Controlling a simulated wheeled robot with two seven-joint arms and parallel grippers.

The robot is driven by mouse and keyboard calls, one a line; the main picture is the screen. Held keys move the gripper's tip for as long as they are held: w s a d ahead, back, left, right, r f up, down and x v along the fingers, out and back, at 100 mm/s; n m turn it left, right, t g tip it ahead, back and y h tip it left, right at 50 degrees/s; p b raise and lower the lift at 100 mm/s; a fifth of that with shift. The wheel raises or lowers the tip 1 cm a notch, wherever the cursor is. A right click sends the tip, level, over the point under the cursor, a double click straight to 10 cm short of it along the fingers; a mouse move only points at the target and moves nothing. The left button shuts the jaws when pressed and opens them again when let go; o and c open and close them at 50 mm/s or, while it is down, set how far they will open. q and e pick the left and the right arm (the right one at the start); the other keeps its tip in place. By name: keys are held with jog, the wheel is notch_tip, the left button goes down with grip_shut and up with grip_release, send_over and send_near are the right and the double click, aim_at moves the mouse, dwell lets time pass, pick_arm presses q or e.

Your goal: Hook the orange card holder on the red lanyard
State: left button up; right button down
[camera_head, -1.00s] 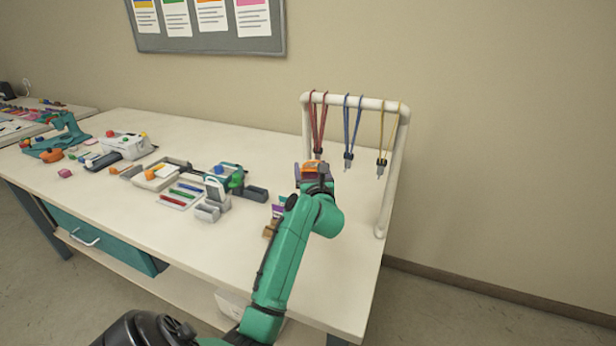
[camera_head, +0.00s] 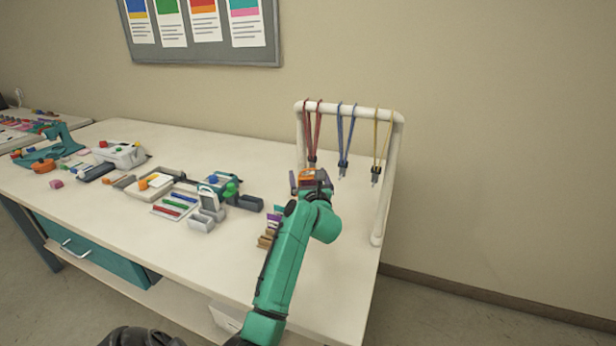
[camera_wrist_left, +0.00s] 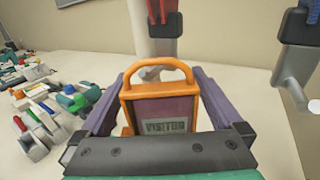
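The orange card holder (camera_wrist_left: 158,105), with a loop handle on top and a "VISITOR" label, sits upright between the fingers of my left gripper (camera_wrist_left: 160,88), which look closed on its sides. In the head view the holder (camera_head: 314,171) shows as a small orange patch at the left gripper (camera_head: 311,180). The red lanyard (camera_head: 313,130) hangs at the left of the white rack. In the wrist view its dark clip (camera_wrist_left: 163,26) and grey hook (camera_wrist_left: 152,72) are just above and behind the handle. Whether hook and handle touch, I cannot tell. My right gripper is not in view.
The white rack (camera_head: 350,106) also carries a blue lanyard (camera_head: 346,140) and a yellow lanyard (camera_head: 382,140). Small card holders (camera_head: 268,235) stand left of my arm. Trays and tools (camera_head: 180,200) cover the table's left and middle. Bare tabletop (camera_head: 340,270) lies right of my arm.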

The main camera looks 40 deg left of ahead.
pick_arm(q)
jog(key=shift+s+d+f, duration=0.1)
jog(key=shift+s+d, duration=0.15)
jog(key=shift+d, duration=0.15)
jog(key=b+v, duration=0.3)
jog(key=v, duration=1)
jog(key=shift+s+d, duration=0.2)
jog(key=shift+s, duration=0.05)
